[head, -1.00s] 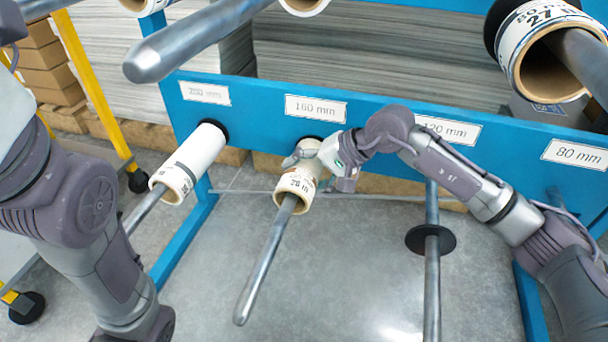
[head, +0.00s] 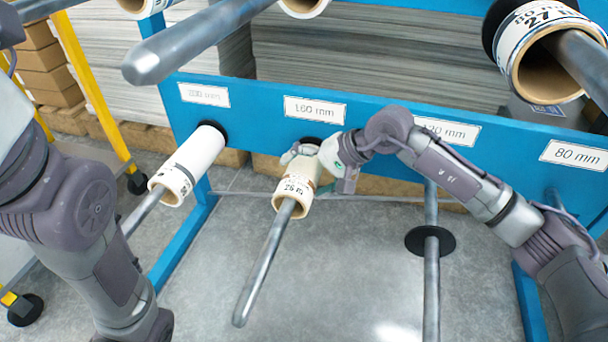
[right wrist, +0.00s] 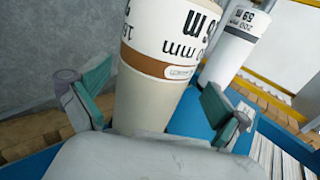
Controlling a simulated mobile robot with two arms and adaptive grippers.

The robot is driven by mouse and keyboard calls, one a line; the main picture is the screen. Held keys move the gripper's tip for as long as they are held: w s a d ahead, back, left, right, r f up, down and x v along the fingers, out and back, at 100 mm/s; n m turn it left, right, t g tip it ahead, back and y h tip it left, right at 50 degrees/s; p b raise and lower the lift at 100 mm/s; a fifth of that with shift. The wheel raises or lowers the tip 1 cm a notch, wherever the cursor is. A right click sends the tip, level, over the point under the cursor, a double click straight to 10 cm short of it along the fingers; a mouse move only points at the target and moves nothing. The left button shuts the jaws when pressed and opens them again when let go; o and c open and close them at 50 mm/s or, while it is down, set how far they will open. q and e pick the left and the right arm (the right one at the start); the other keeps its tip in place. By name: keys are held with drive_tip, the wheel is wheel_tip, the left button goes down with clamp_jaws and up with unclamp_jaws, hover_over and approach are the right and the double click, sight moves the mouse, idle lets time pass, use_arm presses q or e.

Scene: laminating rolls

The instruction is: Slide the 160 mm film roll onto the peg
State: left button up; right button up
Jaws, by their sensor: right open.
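The 160 mm film roll (head: 296,192), cream with a printed label and brown band, sits around the peg (head: 262,268) under the 160 mm sign (head: 315,110). Its back end is close to the blue rail, partly hidden by my gripper. The peg's bare front part sticks out of the core. My right gripper (head: 320,166) is open at the roll's rear part. In the right wrist view its fingers (right wrist: 152,104) stand on either side of the roll (right wrist: 158,85), with a visible gap at least on the left. My left gripper is out of view.
A white roll (head: 190,165) hangs on the peg to the left. The peg under the 120 mm sign (head: 432,280) is empty with a black disc. Upper pegs carry rolls, including an 80 mm one (head: 545,50). A blue rail (head: 385,115) runs behind.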

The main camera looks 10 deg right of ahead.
drive_tip(key=v, duration=1.2)
